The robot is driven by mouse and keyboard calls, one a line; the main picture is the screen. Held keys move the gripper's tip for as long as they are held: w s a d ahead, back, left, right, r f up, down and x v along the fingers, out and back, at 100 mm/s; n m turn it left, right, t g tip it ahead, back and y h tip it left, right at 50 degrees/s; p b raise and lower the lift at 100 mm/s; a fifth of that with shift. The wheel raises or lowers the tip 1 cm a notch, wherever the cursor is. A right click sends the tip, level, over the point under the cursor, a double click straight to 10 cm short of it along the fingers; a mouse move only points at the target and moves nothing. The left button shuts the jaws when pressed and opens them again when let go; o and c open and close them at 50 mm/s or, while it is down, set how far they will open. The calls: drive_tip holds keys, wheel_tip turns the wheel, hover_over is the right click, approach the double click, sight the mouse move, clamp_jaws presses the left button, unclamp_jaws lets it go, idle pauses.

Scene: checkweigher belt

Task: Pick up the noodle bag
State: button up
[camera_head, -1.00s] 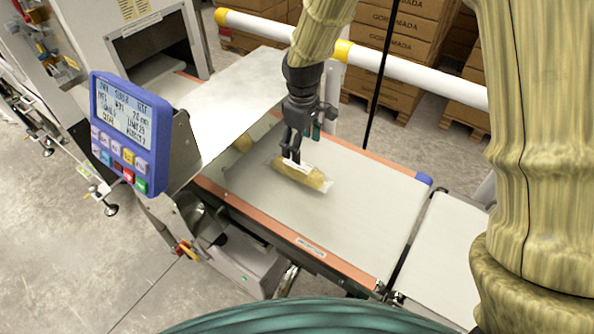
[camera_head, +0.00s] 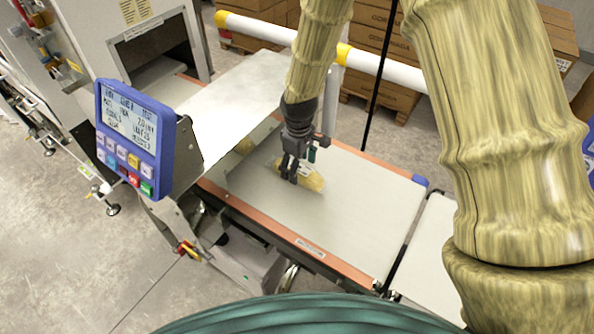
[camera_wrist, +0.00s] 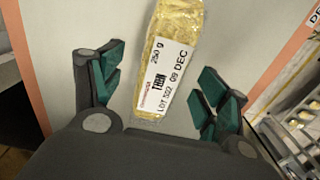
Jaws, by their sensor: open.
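The noodle bag (camera_head: 312,181) is a clear packet of yellow noodles with a white label. It lies on the grey weighing belt (camera_head: 300,218). In the wrist view the noodle bag (camera_wrist: 170,55) lies between the open fingers, its label readable with "250 g" and "09 DEC".
A blue display unit (camera_head: 136,137) stands left of the belt. A white and yellow rail (camera_head: 385,65) runs behind it, with stacked cartons (camera_head: 376,92) beyond. Another yellowish item (camera_head: 244,146) is partly hidden behind a plate at the belt's left end. The belt's right part is clear.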

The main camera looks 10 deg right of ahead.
drive_tip(key=shift+a+f+p, duration=0.15)
drive_tip(key=shift+f+p, duration=0.25)
drive_tip(key=shift+f, duration=1.05)
drive_tip(key=shift+c, duration=0.4)
drive_tip(key=c, duration=1.3)
drive_tip(key=shift+r, duration=0.1)
drive_tip(key=shift+c, duration=0.2)
